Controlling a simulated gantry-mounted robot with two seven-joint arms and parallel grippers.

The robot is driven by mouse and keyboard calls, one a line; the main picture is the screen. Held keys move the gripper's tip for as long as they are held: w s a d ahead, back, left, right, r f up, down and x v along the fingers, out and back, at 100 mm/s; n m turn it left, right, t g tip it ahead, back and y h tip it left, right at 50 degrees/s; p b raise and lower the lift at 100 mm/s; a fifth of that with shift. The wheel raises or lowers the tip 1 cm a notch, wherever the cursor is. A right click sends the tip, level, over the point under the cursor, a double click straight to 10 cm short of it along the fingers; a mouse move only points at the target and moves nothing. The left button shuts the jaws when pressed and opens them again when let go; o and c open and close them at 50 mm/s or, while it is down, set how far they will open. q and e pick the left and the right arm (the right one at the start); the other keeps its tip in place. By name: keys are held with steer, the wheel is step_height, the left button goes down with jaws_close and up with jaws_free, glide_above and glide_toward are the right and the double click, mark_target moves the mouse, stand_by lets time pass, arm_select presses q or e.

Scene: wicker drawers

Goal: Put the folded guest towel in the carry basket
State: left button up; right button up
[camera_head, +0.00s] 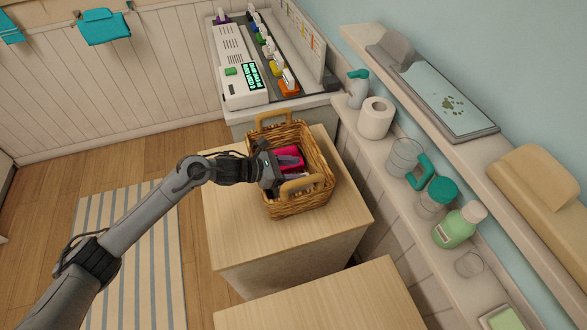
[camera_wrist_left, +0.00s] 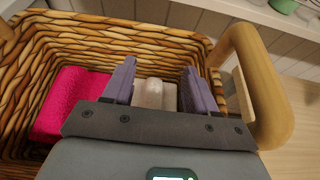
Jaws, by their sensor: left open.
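The wicker carry basket (camera_head: 308,205) stands on a light wooden cabinet top, its two wooden handles up. It also fills much of the left wrist view (camera_wrist_left: 110,38). A bright pink, fabric-like folded thing (camera_head: 286,151), which looks like the guest towel, lies inside it. It shows at the left in the left wrist view (camera_wrist_left: 68,100). My left gripper (camera_head: 293,168) reaches into the basket with its fingers apart. A pale whitish thing (camera_wrist_left: 155,95) shows between the fingers, beside the pink one; I cannot tell what it is. My right gripper is out of view.
A grey-white machine (camera_head: 240,70) and a row of coloured items stand behind the basket. A shelf on the right holds a paper roll (camera_head: 376,118), a clear mug (camera_head: 405,157) and a green bottle (camera_head: 457,228). The cabinet top (camera_head: 235,225) around the basket is clear.

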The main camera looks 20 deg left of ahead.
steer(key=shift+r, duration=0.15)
arm_select(q)
steer(key=shift+r+p, duration=0.6)
steer(key=shift+p, duration=0.25)
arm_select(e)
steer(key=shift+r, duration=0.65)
arm_select(q)
steer(key=shift+s+a+r, duration=0.1)
steer(key=shift+s+r, duration=0.05)
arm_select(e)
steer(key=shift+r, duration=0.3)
arm_select(q)
steer(key=v, duration=1)
steer(key=shift+a, duration=0.15)
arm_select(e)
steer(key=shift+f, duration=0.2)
arm_select(q)
steer(key=shift+s+a+r, duration=0.25)
steer(key=shift+s+a, duration=0.2)
